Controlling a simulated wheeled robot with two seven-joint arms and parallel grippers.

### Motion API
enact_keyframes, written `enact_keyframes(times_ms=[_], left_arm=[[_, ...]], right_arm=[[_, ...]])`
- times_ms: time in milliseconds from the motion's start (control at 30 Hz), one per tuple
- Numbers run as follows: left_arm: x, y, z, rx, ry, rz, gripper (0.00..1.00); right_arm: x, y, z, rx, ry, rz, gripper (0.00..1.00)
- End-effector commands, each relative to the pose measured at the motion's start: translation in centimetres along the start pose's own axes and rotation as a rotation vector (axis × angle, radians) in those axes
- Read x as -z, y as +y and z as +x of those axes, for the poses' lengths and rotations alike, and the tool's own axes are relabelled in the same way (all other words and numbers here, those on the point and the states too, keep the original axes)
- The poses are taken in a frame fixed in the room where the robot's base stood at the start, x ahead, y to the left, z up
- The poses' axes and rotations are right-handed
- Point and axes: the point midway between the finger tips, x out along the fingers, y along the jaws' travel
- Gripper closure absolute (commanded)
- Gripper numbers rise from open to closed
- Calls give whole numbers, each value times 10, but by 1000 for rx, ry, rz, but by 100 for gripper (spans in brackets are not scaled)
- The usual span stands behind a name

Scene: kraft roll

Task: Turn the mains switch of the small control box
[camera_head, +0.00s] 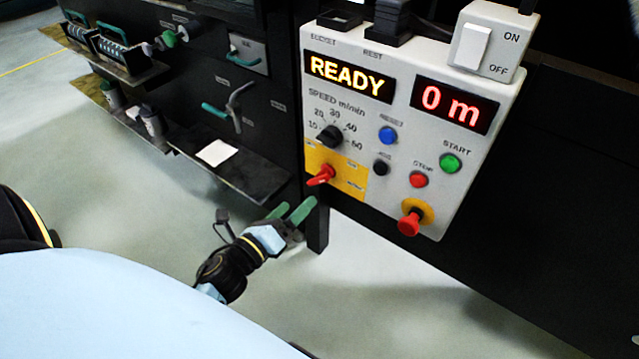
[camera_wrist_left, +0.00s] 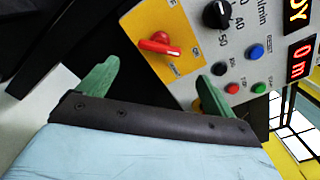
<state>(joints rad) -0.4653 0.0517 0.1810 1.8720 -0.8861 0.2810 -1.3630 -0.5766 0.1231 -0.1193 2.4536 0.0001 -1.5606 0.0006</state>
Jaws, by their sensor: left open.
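The pale control box (camera_head: 365,115) hangs on the dark machine front, with lit READY and 0 m displays. Its mains switch appears to be the red rotary handle (camera_head: 321,175) on a yellow plate (camera_head: 347,184) at the lower left corner; the plate's lettering is too small to read. In the left wrist view the red handle (camera_wrist_left: 159,46) lies beyond the gap between the fingers. My left gripper (camera_head: 290,210), with green fingers, is open and empty, below and left of the handle and apart from it. My right gripper is not in view.
A black speed dial (camera_head: 329,136) sits just above the yellow plate. A red emergency knob (camera_head: 409,223), a green start button (camera_head: 450,163) and a white ON/OFF rocker (camera_head: 472,46) share the box. A dark shelf (camera_head: 245,172) juts out at left. Floor space below is clear.

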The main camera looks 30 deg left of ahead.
Motion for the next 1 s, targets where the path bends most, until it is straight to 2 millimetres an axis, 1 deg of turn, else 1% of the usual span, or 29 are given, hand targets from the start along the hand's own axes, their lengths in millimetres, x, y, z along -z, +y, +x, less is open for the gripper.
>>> enact_keyframes(times_ms=[33,100,200,300,400,500,600,900,1000], left_arm=[[0,0,13,5,0,2,9],[0,0,29,4,-1,1,9],[0,0,50,2,0,1,9],[1,1,68,1,0,0,9],[1,1,83,1,0,-2,9],[1,1,92,0,1,-2,9],[1,1,97,-1,2,-3,9],[1,1,99,-2,1,-3,9],[1,1,99,-2,1,-3,22]], right_arm=[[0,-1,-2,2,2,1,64],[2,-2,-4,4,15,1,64],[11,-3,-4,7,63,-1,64],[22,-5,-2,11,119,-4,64],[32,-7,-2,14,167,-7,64],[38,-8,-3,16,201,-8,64],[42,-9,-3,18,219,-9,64],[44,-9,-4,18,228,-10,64],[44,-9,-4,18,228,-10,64]])
